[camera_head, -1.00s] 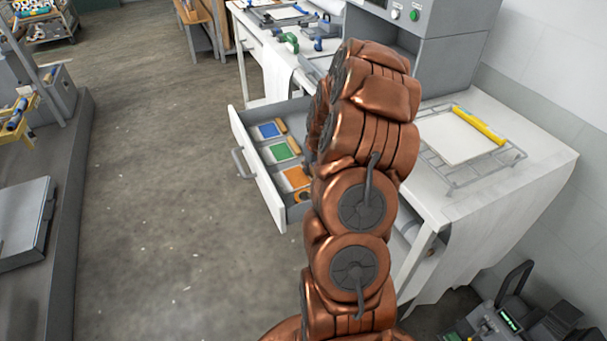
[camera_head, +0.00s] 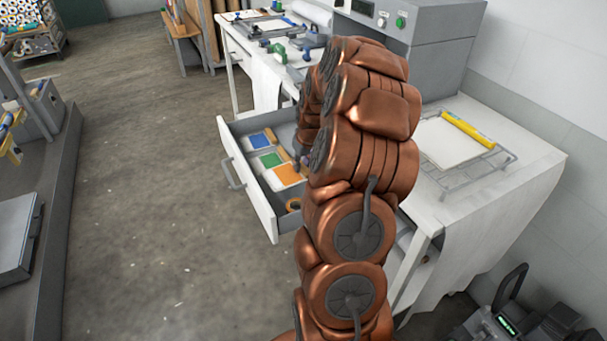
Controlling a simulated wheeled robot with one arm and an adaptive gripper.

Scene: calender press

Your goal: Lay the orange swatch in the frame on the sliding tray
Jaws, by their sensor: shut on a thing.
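The orange swatch (camera_head: 286,174) has a pale border and shows over the open drawer (camera_head: 250,178), close to the green swatch. My gripper (camera_head: 298,161) is mostly hidden behind my copper-coloured arm; a dark part of it shows at the orange swatch's edge. It is shut on the orange swatch. On the table at right, a white board with a yellow bar (camera_head: 467,131) along its far edge lies on a wire rack (camera_head: 470,172). I cannot tell whether this is the sliding tray and its frame.
The blue swatch (camera_head: 260,140), green swatch (camera_head: 271,159) and a tape roll (camera_head: 293,204) are in the drawer. A grey press (camera_head: 440,50) stands behind the wire rack. Clamps and a flat frame (camera_head: 265,26) lie on the back table.

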